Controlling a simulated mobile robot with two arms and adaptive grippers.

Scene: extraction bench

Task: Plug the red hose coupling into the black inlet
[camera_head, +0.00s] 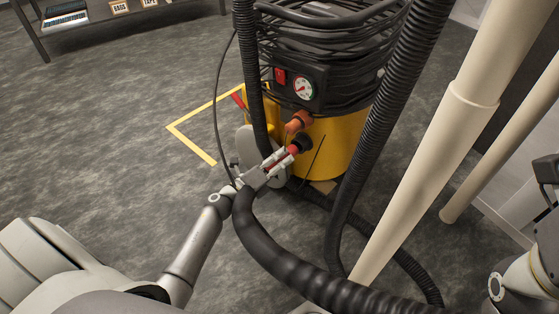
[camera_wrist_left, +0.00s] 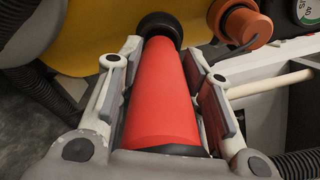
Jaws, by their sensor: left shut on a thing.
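The red hose coupling (camera_head: 293,149) is on the end of a thick black hose. My left gripper (camera_head: 278,162) is shut around it, with one finger on each side in the left wrist view (camera_wrist_left: 160,85). The red coupling (camera_wrist_left: 160,100) points at the black inlet (camera_head: 302,140) low on the yellow machine. In the left wrist view the coupling's far end overlaps the black ring of the inlet (camera_wrist_left: 158,24). I cannot tell whether it is inserted or just in front. My right gripper is not clearly in view; part of my right arm shows at the lower right.
The yellow extractor (camera_head: 340,145) has a gauge (camera_head: 303,89) and an orange fitting (camera_head: 298,121) above the inlet. Black hoses (camera_head: 375,130) hang close by on both sides. A beige pipe (camera_head: 430,170) stands to the right. Open floor (camera_head: 120,130) lies to the left.

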